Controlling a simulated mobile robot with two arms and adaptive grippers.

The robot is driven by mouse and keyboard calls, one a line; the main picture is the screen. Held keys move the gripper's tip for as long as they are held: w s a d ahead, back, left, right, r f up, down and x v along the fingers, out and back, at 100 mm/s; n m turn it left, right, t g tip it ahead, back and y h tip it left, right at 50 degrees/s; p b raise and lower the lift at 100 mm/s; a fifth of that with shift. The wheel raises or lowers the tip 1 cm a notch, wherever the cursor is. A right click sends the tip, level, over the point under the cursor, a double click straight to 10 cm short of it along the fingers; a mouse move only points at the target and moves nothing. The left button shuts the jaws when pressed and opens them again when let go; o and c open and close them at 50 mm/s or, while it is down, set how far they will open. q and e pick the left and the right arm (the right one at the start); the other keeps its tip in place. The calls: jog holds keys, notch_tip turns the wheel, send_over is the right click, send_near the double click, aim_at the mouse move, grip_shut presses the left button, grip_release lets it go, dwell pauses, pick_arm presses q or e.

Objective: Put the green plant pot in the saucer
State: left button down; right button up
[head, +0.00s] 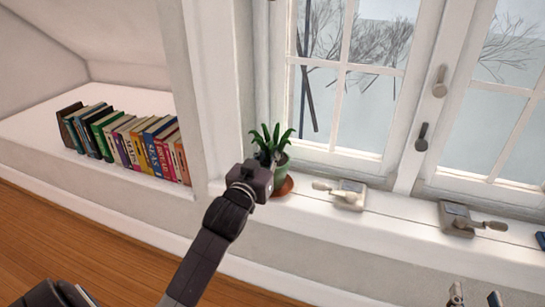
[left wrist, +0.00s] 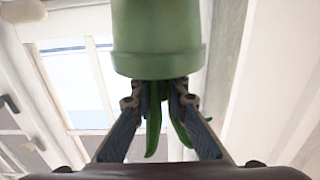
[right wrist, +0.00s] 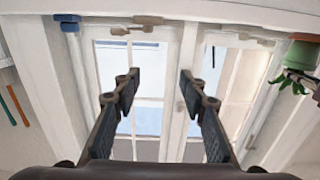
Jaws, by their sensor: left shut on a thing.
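The green plant pot (head: 281,168) with spiky leaves is by the window sill's left end, above the reddish-brown saucer (head: 285,186). My left gripper (head: 262,172) reaches it from the front and hides part of it. In the left wrist view the pot (left wrist: 158,40) appears inverted, and the left fingers (left wrist: 158,100) close around the leaves at its rim. The right wrist view shows the inverted pot (right wrist: 301,54) with the saucer (right wrist: 304,37) against its base; I cannot tell if it rests fully. My right gripper (right wrist: 158,88) is open and empty, low at the right in the head view (head: 475,295).
Two window cranks (head: 345,194) (head: 459,219) stand on the sill right of the saucer. A blue object (head: 541,239) is at the right edge. A row of books (head: 128,142) stands on the left ledge. The window frame rises close behind the pot.

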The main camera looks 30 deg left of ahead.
pick_arm(q)
jog(key=shift+f, duration=0.5)
pick_arm(e)
jog(key=shift+a+r+t+y, duration=0.15)
jog(key=shift+r+t, duration=0.25)
jog(key=shift+r, duration=0.4)
jog(key=shift+a+r+t+y, duration=0.15)
jog(key=shift+r+t, duration=0.25)
jog(key=shift+r, duration=0.4)
jog(key=shift+d, duration=0.1)
pick_arm(q)
jog(key=c, duration=2.3)
grip_release()
jog(key=shift+f, duration=0.25)
jog(key=o, duration=0.4)
jog(key=shift+r, duration=0.1)
